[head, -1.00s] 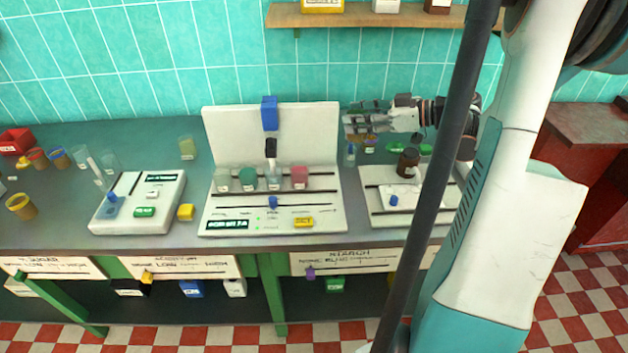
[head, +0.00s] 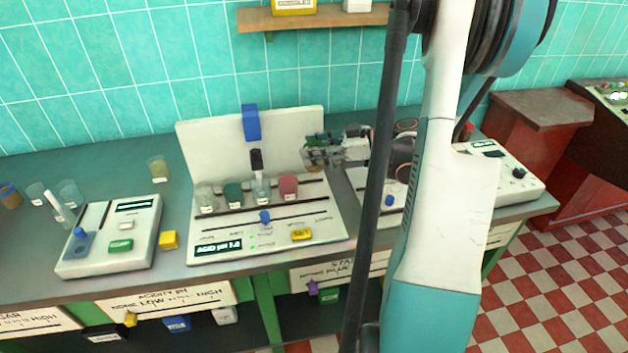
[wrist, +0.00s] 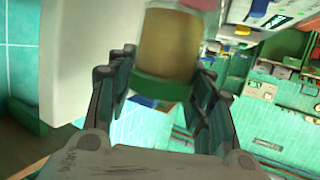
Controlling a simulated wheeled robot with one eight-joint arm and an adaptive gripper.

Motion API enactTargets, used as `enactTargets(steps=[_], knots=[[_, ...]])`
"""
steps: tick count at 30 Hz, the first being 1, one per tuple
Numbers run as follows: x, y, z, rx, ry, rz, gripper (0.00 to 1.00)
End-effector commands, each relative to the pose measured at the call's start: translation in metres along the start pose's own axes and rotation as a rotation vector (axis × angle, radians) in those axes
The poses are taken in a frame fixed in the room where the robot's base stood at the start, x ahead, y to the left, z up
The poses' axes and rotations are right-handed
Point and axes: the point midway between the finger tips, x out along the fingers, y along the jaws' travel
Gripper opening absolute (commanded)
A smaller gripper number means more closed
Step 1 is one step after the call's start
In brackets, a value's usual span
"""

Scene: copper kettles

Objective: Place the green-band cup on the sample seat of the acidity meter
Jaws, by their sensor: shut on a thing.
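The green-band cup (wrist: 168,45) is between my gripper's fingers in the wrist view. It holds yellow-brown contents, and its green band (wrist: 160,91) lies between the fingertips. My gripper (head: 308,150) is shut on it, in front of the right end of the acidity meter's back panel in the head view. The cup is hard to make out there. The acidity meter (head: 215,228) is white, with a lit display. A black probe (head: 256,160) hangs below a blue block (head: 250,122) on its panel, above a clear beaker (head: 261,190). I cannot tell the sample seat apart.
A clear cup (head: 206,200), a green cup (head: 233,194) and a pink cup (head: 288,187) also stand on the meter, left of and below my gripper. Another white device (head: 85,258) is to the left, with a yellow block (head: 168,240) between. A shelf (head: 310,17) is above.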

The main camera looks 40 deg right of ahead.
Motion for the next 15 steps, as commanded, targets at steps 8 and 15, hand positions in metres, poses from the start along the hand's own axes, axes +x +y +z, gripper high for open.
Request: enactTargets(steps=[8,15], knots=[[0.013,0.0,0.041,0.0,0.001,0.0,0.19],[0.018,0.0,0.059,0.0,0.0,0.0,0.19]])
